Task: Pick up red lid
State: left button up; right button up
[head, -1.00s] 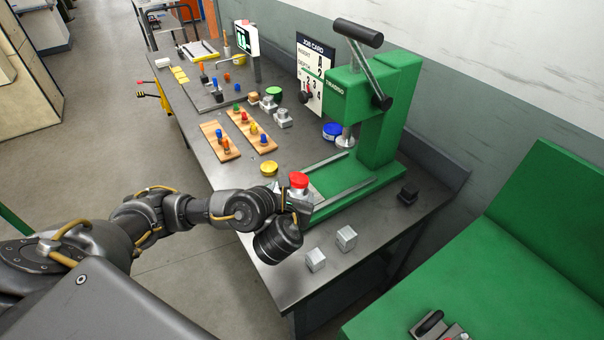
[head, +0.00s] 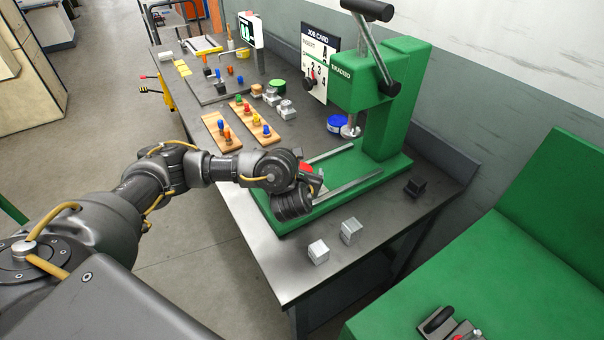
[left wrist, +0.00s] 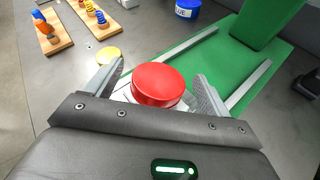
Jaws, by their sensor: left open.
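The red lid (left wrist: 158,84) is round and lies top up between the spread fingers of my left gripper (left wrist: 157,88) in the left wrist view. A gap shows on the left of the lid; the right finger is close to its edge, and I cannot tell if they touch. Something pale shows under the lid, mostly hidden. In the head view only a bit of the red lid (head: 306,168) shows behind my left gripper (head: 316,182), at the near left end of the green press base. My right gripper is not in view.
The green press (head: 382,110) stands behind, with rails on its base. A yellow lid (left wrist: 108,55) lies left of the gripper. Two metal blocks (head: 335,240) sit near the front edge.

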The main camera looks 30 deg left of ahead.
pick_arm(q)
jog(key=shift+w+a+f, duration=0.2)
jog(key=shift+w, duration=0.15)
jog(key=shift+r, duration=0.1)
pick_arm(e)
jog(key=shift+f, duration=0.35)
pick_arm(q)
jog(key=c, duration=1.1)
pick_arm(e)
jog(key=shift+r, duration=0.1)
